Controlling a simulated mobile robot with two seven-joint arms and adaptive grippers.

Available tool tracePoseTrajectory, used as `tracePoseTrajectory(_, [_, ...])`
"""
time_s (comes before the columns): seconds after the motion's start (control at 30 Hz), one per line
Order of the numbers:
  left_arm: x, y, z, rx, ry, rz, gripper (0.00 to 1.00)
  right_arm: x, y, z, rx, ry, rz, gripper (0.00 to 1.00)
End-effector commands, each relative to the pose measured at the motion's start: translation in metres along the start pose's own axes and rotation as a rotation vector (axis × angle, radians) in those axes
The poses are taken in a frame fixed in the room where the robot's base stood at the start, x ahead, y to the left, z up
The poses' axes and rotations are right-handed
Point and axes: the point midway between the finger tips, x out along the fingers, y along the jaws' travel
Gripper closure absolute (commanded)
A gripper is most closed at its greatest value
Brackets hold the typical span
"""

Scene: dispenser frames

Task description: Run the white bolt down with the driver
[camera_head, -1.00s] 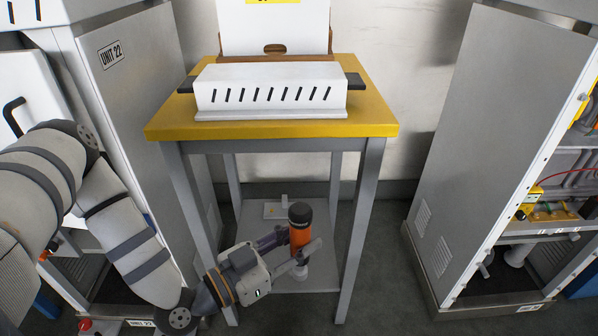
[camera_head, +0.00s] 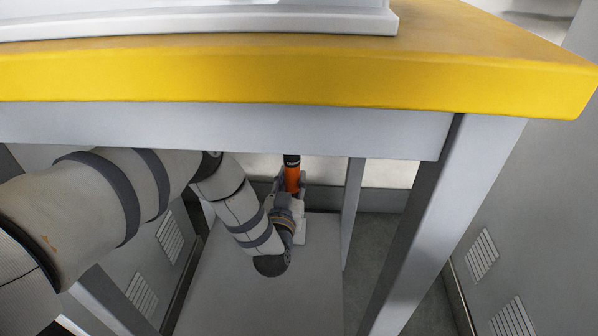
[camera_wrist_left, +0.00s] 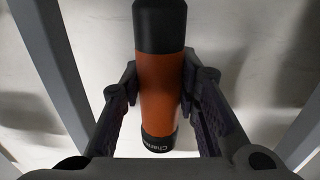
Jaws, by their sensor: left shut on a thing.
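The driver (camera_head: 292,179) has an orange body with black ends and stands roughly upright under the yellow-topped table. My left gripper (camera_head: 290,187) is shut around its orange body. In the left wrist view the driver (camera_wrist_left: 161,80) sits between the two dark fingers of the left gripper (camera_wrist_left: 160,88). The lower end of the driver is hidden behind my gripper in the head view. A white block or plate (camera_head: 300,228) shows just beside my wrist on the lower shelf. I cannot make out the white bolt. My right gripper is not in view.
The yellow tabletop (camera_head: 300,80) and its grey apron cross above my arm. A grey table leg (camera_head: 430,230) stands to the right. The lower shelf (camera_head: 250,300) is bare in front. Grey vented cabinets stand at both sides.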

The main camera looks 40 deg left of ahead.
Motion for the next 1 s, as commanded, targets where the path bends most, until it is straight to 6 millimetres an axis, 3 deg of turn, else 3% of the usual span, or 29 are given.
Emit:
tracePoseTrajectory(0.5, [0.001,0.001,-0.005,-0.002,0.010,-0.009,1.00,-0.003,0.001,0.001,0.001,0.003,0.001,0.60])
tracePoseTrajectory(1.0, [0.000,0.000,0.057,0.002,0.005,-0.009,1.00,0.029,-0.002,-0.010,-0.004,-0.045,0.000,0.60])
